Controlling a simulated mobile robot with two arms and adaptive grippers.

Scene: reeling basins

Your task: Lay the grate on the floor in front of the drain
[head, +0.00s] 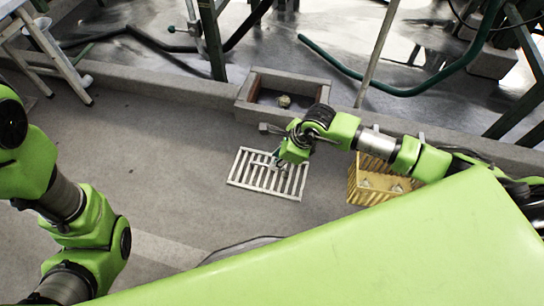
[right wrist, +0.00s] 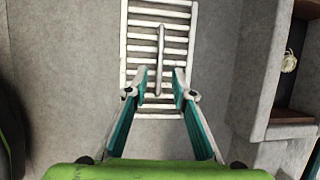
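The grate (head: 240,178) is a pale slatted rectangle lying on the grey floor, in front of the drain (head: 246,98). The drain is an open, low-walled box with a small pale lump inside. In the right wrist view the grate (right wrist: 127,45) has a raised bar handle (right wrist: 161,45) running across its slats. My right gripper (right wrist: 160,78) is open, its two teal fingers apart on either side of the handle's near end. In the head view the right gripper (head: 278,162) is over the grate, partly hiding it. My left gripper is out of view; only its arm shows.
A yellow ribbed box (head: 357,190) stands on the floor right of the grate, partly hidden by my right arm. A low kerb (head: 170,88) runs behind, with green pipes (head: 410,92) and metal legs on the wet floor beyond. Left of the grate the floor is clear.

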